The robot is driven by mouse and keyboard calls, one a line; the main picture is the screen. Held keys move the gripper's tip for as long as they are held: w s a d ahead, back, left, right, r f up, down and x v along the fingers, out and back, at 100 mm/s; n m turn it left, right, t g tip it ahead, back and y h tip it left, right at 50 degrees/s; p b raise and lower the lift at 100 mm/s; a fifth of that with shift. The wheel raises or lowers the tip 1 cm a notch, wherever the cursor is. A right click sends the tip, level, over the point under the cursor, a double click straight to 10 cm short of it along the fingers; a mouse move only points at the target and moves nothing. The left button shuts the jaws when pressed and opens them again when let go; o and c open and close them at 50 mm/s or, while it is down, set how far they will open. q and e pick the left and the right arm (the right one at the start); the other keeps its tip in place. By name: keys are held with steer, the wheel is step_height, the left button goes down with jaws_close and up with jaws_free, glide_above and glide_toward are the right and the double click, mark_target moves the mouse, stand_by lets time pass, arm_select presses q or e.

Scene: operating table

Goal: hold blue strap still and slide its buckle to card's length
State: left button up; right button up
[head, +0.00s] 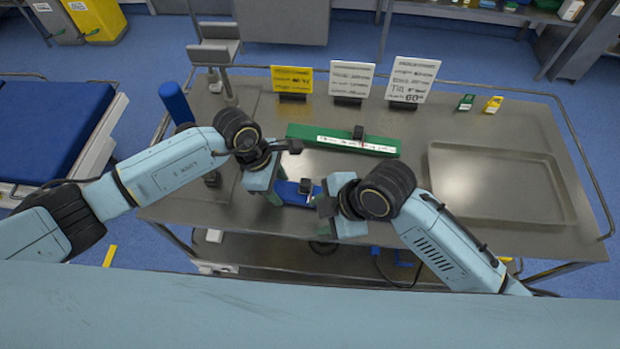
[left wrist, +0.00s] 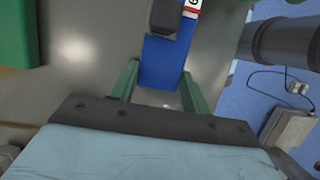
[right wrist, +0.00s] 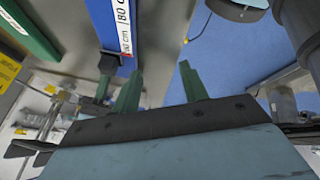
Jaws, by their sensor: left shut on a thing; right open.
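The blue strap (head: 291,193) lies near the table's front edge, with a dark buckle (head: 306,186) on it. My left gripper (head: 274,197) is shut on the strap; the left wrist view shows the blue strap (left wrist: 160,62) between its green fingers, with the buckle (left wrist: 170,16) just beyond. My right gripper (head: 322,201) is open and empty beside the buckle. In the right wrist view the buckle (right wrist: 109,64) is left of the fingers, and a white printed scale (right wrist: 124,38) shows on the strap. The white card (head: 411,80) at the back right seems to read 60.
A green block (head: 300,132) with a white scale and its own dark buckle (head: 358,132) lies behind the grippers. A yellow card (head: 292,80) and another white card (head: 351,79) stand at the back. An empty tray (head: 432,165) is on the right.

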mark_target(308, 182)
steer(key=w+d+r+m+y, duration=0.3)
steer(key=w+d+r+m, duration=0.2)
steer(key=w+r, duration=0.25)
steer(key=shift+g, duration=0.3)
steer(key=x, duration=1.2)
steer(key=shift+d+f, duration=0.1)
steer(key=shift+f, duration=0.15)
jaws_close()
steer(key=shift+d, duration=0.1)
